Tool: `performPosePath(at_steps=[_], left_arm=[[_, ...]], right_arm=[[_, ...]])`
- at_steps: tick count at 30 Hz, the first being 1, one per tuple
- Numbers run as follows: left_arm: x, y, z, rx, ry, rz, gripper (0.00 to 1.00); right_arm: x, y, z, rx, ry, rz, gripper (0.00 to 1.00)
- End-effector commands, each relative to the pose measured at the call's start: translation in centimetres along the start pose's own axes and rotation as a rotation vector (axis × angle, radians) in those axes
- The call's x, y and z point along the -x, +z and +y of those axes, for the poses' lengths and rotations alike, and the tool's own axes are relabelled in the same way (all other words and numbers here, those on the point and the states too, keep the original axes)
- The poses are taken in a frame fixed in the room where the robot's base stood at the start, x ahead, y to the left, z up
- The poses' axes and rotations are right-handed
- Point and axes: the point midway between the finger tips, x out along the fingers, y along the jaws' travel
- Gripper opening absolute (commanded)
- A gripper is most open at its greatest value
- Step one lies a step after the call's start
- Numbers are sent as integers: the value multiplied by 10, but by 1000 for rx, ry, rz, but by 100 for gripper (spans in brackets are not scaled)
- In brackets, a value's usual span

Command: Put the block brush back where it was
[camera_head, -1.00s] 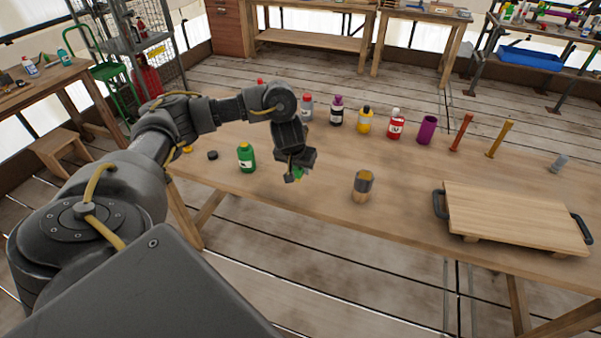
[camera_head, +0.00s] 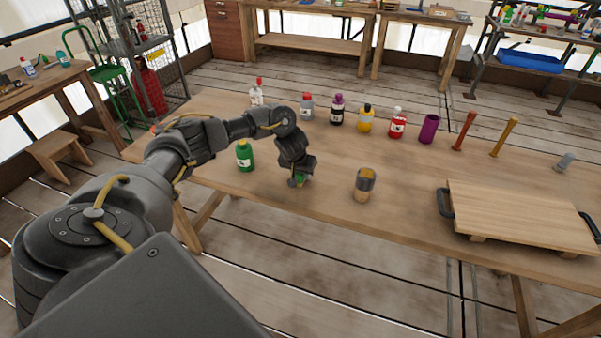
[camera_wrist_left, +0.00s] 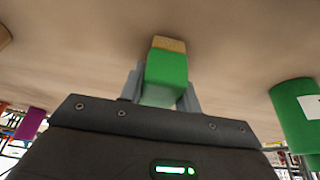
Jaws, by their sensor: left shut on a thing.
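The block brush (camera_wrist_left: 168,68) is a small green block with a tan end. In the left wrist view it sits between the two fingers of my left gripper (camera_wrist_left: 160,88), tan end pointing away from the palm. In the head view my left gripper (camera_head: 298,180) points down over the table between the green bottle and a grey-and-tan cup. Only a bit of the brush's green shows there, below the fingers. I cannot tell whether the brush touches the tabletop. My right gripper is not in view.
A green bottle (camera_head: 244,156) stands left of the gripper, and the grey-and-tan cup (camera_head: 365,184) stands to its right. Several bottles, a purple cup (camera_head: 429,129) and two upright sticks line the back. A wooden board with black handles (camera_head: 515,210) lies at the right.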

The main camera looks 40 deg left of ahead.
Motion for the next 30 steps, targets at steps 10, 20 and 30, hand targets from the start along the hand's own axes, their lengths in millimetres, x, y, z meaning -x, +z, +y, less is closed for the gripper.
performPosePath(at_steps=[10, 20, 30], left_arm=[[-3, 1, 0, 2, 0, 0, 14], [-3, 1, 0, 1, 0, 1, 54], [23, -1, 1, -1, 2, 3, 54]], right_arm=[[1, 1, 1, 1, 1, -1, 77], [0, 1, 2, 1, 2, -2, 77], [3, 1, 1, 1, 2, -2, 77]])
